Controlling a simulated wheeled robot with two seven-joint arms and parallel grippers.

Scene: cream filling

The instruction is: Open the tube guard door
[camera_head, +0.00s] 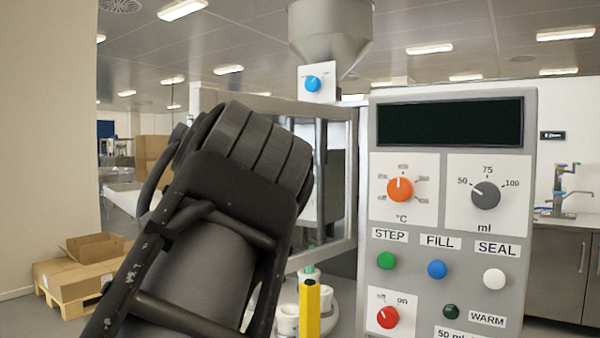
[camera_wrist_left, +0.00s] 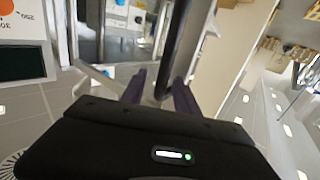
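The tube guard door (camera_head: 353,185) is a clear panel in a silver frame, left of the control panel in the head view. Its frame also shows in the left wrist view (camera_wrist_left: 98,82). My black left arm covers much of the door in the head view and hides my left gripper there. In the left wrist view my left gripper (camera_wrist_left: 160,76) has its two dark fingers apart. A dark bar-shaped handle (camera_wrist_left: 183,42) runs between them, closer to the right finger. I cannot tell whether either finger touches it. My right gripper is not in view.
The control panel (camera_head: 446,150) with knobs and buttons stands right of the door. A metal hopper (camera_head: 331,35) is above. A yellow post (camera_head: 310,312) and white cups (camera_head: 288,318) are below the door. Cardboard boxes (camera_head: 75,268) lie on a pallet at left.

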